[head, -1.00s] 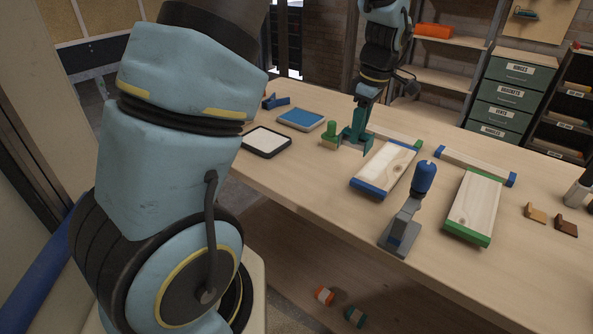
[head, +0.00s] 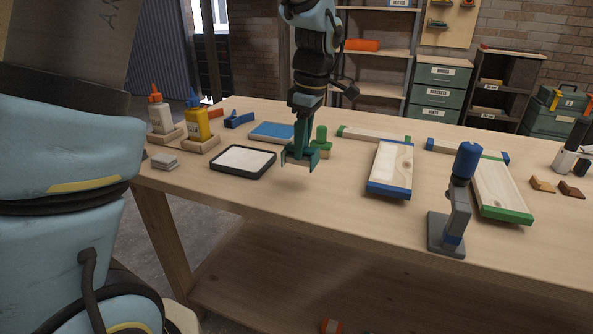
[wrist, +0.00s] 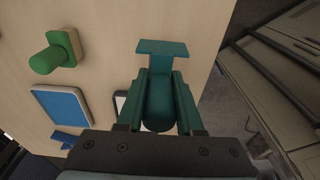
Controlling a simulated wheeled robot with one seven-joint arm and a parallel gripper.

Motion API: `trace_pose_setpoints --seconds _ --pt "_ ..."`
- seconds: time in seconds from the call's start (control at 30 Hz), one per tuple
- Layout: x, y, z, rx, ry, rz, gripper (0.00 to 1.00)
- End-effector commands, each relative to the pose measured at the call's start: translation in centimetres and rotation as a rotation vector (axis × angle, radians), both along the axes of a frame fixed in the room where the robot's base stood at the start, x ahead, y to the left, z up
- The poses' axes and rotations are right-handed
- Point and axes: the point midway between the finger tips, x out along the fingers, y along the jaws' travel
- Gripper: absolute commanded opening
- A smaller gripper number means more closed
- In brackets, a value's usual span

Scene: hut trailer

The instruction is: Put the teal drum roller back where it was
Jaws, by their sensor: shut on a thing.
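My gripper (head: 301,158) is shut on the teal drum roller (wrist: 159,98). In the wrist view its rounded body lies between my fingers, with a flat bar beyond the fingertips. In the head view the roller (head: 298,163) hangs at the low end of my arm, over the bench near its front edge. I cannot tell how far above the top it is. The green knobbed block (head: 320,143) stands just behind and right of it, and also shows at the upper left of the wrist view (wrist: 55,53).
A black-rimmed white tray (head: 243,161) and a blue pad (head: 271,132) lie left. Glue bottles (head: 196,121) stand far left. The wooden bench top (head: 330,205) is clear in front.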

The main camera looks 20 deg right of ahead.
Motion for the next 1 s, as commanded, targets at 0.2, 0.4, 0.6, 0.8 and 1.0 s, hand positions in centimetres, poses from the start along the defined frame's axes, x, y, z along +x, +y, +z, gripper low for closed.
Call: trace_pose_setpoints --seconds 0.2,0.4,0.6,0.8,1.0 --pt "0.0 0.0 -2.3 0.001 0.002 -0.001 0.00" --pt "0.0 0.1 -5.0 0.002 0.002 0.001 0.00" --pt "0.0 0.1 -5.6 0.000 0.000 0.001 0.00" --pt "0.0 0.0 -5.8 0.000 0.000 0.000 0.00" --pt "0.0 0.0 -5.9 0.000 0.000 0.000 0.50"
